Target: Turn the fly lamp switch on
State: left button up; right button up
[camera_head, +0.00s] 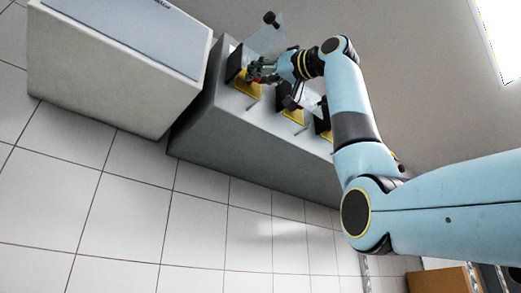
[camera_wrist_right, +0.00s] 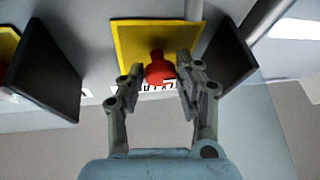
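A red switch knob (camera_wrist_right: 158,68) sits on a yellow plate (camera_wrist_right: 135,45) in the right wrist view. My right gripper (camera_wrist_right: 161,74) is open, with one finger on each side of the knob. A small gap shows at the left finger; the right finger is very close to the knob, and I cannot tell whether it touches. In the head view my right gripper (camera_head: 262,70) is at the leftmost yellow plate (camera_head: 248,88) on the grey counter. A white label below the knob is partly hidden, so I cannot read it. My left gripper is not in view.
Dark upright panels stand left (camera_wrist_right: 48,70) and right (camera_wrist_right: 230,58) of the yellow plate, the right one close to my finger. More yellow plates (camera_head: 292,115) line the grey counter (camera_head: 225,125). A pale box-shaped unit (camera_head: 110,75) stands at its left.

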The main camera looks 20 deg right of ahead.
grip_shut()
jog(key=m+t+h+b, duration=0.1)
jog(key=m, duration=0.1)
jog(key=m+t+h+b, duration=0.1)
jog(key=m, duration=0.2)
jog(key=shift+a+f, duration=0.15)
jog(key=shift+f, duration=0.05)
jog(key=shift+s+a+r+m+t+h+b, duration=0.1)
jog(key=shift+m+t+h+b, duration=0.3)
jog(key=shift+m+h, duration=0.75)
jog(key=shift+m+t+h+b, duration=0.2)
jog(key=shift+m+h+b, duration=0.4)
jog(key=shift+m, duration=1.05)
jog(key=o, duration=0.5)
grip_release()
jog(key=shift+o, duration=0.2)
